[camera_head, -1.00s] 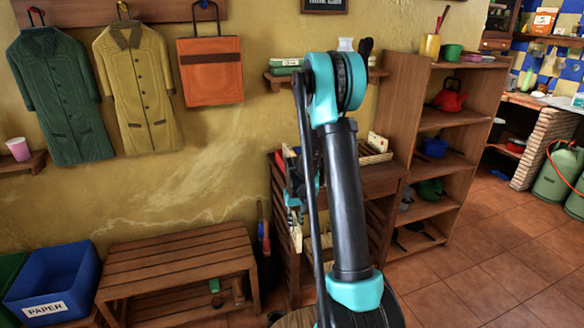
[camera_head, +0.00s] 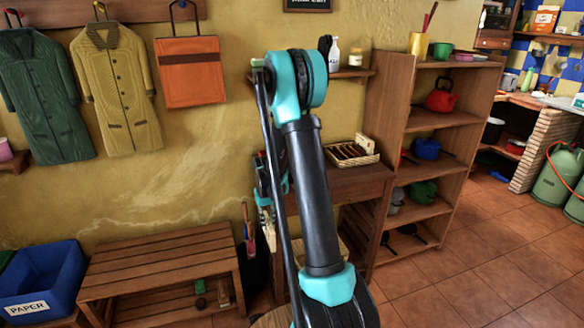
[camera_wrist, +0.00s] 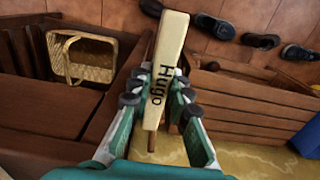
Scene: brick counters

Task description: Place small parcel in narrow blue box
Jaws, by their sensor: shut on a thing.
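My gripper (camera_wrist: 157,96) is shut on a long, flat-sided, cream-coloured object lettered "Hugo" (camera_wrist: 168,50), which I take to be the small parcel. It lies lengthwise between the fingers in the wrist view, clear of any surface as far as I can see. In the head view my own arm hides most of the gripper. A blue box (camera_head: 38,290) labelled "PAPER" stands at the lower left of the head view, left of the slatted bench and well away from the gripper. A blue edge (camera_wrist: 307,141) shows at the right of the wrist view.
A slatted bench (camera_head: 165,260) stands against the wall, also in the wrist view (camera_wrist: 245,105). A wooden cabinet with a tray (camera_head: 352,153) and an open shelf unit (camera_head: 388,100) stand right. Tiled floor is clear at right.

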